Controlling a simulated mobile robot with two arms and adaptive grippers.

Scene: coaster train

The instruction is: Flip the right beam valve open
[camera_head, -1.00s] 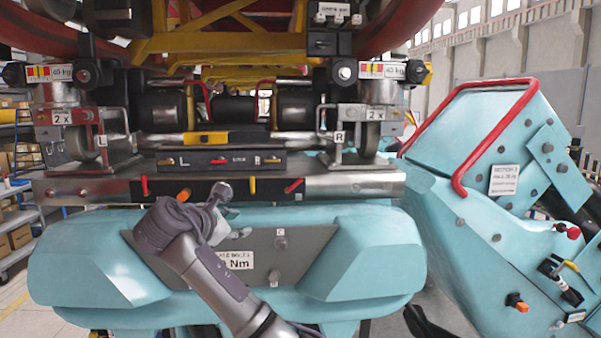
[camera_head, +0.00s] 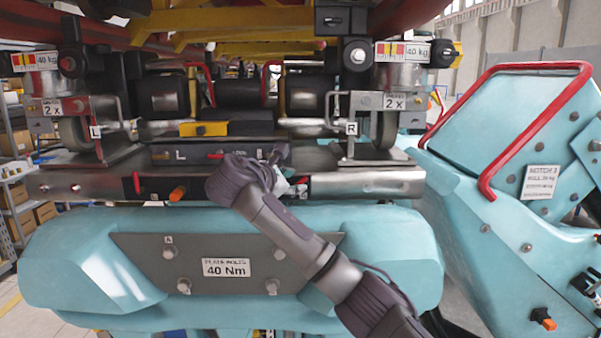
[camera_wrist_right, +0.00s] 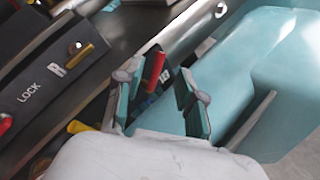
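The right beam valve looks to be the red lever (camera_wrist_right: 155,68) on the dark beam strip, below the lock panel. In the right wrist view it stands between and just beyond the fingertips of my right gripper (camera_wrist_right: 158,88). The two fingers are apart with a gap around the lever, and I cannot tell if either touches it. In the head view my right gripper (camera_head: 287,180) is at the beam's middle right, and it hides most of this lever. A similar red lever (camera_head: 136,182) hangs at the left of the beam. My left gripper is out of view.
The lock panel (camera_head: 200,154) with a yellow lever (camera_wrist_right: 80,57) lies just above the beam. Another yellow handle (camera_wrist_right: 78,127) sits beside the gripper in the wrist view. The teal housing (camera_head: 390,245) bulges below.

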